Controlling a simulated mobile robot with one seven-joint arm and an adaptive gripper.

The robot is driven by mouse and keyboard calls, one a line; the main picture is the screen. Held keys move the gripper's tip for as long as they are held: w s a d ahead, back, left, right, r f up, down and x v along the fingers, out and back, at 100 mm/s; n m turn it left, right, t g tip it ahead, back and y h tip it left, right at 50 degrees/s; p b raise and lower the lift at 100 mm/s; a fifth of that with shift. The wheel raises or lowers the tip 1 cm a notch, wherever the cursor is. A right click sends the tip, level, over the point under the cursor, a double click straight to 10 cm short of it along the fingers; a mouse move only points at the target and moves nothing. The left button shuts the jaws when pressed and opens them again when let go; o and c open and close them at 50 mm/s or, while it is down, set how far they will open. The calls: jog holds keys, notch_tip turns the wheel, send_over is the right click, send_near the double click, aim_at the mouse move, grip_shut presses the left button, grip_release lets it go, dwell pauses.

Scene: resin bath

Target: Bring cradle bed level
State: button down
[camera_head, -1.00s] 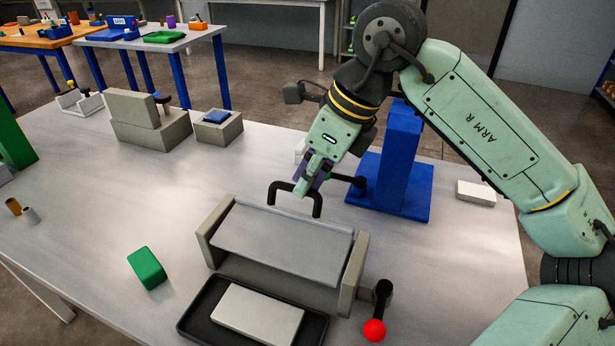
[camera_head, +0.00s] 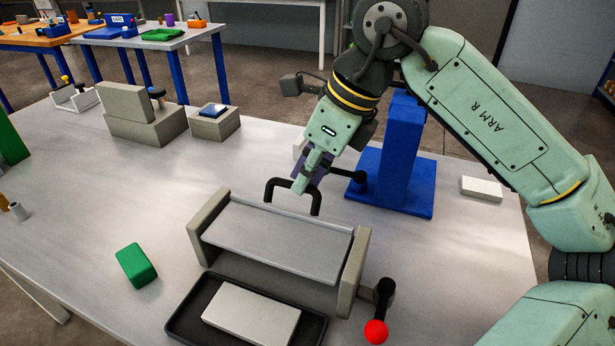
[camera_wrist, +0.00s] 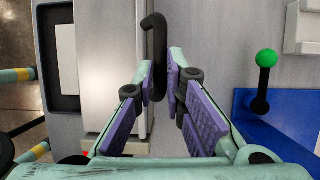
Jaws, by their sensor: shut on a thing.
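The cradle has a flat grey bed (camera_head: 280,240) between two beige side walls (camera_head: 353,272). A black loop handle (camera_head: 269,190) stands at the bed's far edge; it also shows in the wrist view (camera_wrist: 154,30). My gripper (camera_head: 303,184) is shut on this handle near its right end. In the wrist view my gripper's purple pads (camera_wrist: 165,82) sit on both sides of the black bar. The bed lies near the tops of the walls; I cannot tell its exact tilt. A black lever with a red ball (camera_head: 376,331) is outside the right wall.
A black tray (camera_head: 183,322) with a pale block (camera_head: 252,314) lies in front of the cradle. A blue stand (camera_head: 400,150) with a green-knobbed lever (camera_wrist: 264,80) is close behind the gripper. A green block (camera_head: 136,265) lies left, with clear tabletop around it.

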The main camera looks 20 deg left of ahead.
jog(key=shift+f, duration=0.2)
jog(key=c, duration=1.9)
grip_release()
jog(key=shift+w+f, duration=0.15)
jog(key=shift+w, duration=0.1)
jog(key=shift+o, duration=1.2)
jog(key=v, duration=1.2)
jog(key=shift+s, duration=0.1)
